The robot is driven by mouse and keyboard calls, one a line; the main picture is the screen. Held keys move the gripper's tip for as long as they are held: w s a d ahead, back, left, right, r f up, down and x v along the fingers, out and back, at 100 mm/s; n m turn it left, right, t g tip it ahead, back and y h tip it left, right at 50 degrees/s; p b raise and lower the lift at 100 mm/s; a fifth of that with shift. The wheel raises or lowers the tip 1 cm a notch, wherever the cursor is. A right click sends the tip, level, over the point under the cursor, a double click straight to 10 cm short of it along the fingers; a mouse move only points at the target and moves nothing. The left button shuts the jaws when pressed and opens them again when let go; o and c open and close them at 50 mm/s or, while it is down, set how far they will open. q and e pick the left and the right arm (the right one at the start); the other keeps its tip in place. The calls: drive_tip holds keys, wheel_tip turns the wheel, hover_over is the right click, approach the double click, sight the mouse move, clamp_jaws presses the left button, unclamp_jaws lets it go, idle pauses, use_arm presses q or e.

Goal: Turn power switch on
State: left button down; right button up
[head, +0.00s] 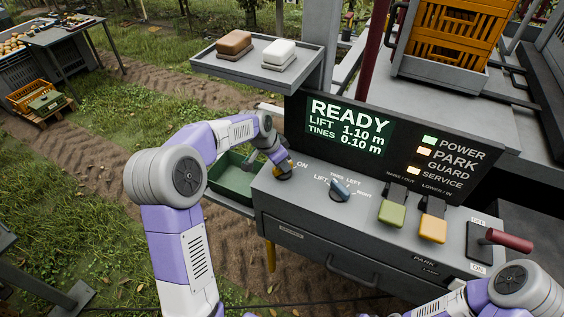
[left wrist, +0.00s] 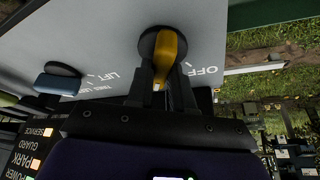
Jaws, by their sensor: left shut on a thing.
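The power switch is a yellow rotary knob (left wrist: 167,52) on a dark round base, at the left end of the grey console (head: 300,213). My left gripper (head: 281,172) is at this knob, and in the left wrist view its two fingers (left wrist: 162,85) are closed on the yellow bar from both sides. The word OFF is printed beside the knob in the left wrist view, and ON beside it in the head view. The knob's exact pointing is partly hidden by the fingers. The display (head: 347,130) reads READY, and the POWER lamp (head: 429,139) is lit green. My right gripper is out of view.
A blue selector knob (head: 341,189) stands right of the yellow one. A green lever (head: 392,212), a yellow lever (head: 433,228) and a red-handled lever (head: 506,240) follow further right. A green bin (head: 234,180) sits left of the console. A tray (head: 259,73) holds two blocks above.

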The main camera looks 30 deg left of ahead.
sight(274, 169)
use_arm(q)
drive_tip(key=c, duration=1)
unclamp_jaws()
drive_tip(key=v, duration=0.7)
drive_tip(key=shift+r+p, duration=0.3)
drive_tip(key=shift+p, duration=0.05)
